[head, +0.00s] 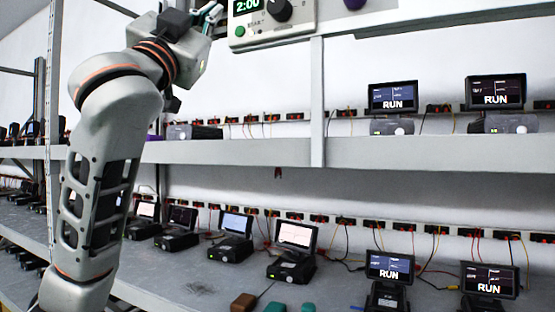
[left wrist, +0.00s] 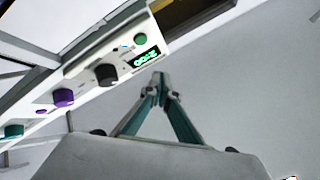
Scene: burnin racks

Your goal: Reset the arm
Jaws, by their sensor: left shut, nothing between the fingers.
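My left arm rises from the lower left in the head view. Its gripper (head: 212,14) is at the top, just left of a white control panel (head: 308,20) and partly hidden by my wrist. In the left wrist view the gripper's fingers (left wrist: 158,80) meet at the tips with nothing between them. The panel (left wrist: 88,88) lies beyond and to the left there. It shows a green 2:00 display (left wrist: 138,64), a green button (left wrist: 141,38), a black knob (left wrist: 107,75) and a purple knob (left wrist: 63,97). I cannot tell whether the fingertips touch the panel. My right gripper is not in view.
An upper shelf (head: 230,152) holds devices with RUN screens (head: 393,97) at right. A lower shelf (head: 195,275) holds several devices with lit screens (head: 296,235), wired to sockets behind. A shelf post (head: 317,100) stands under the panel.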

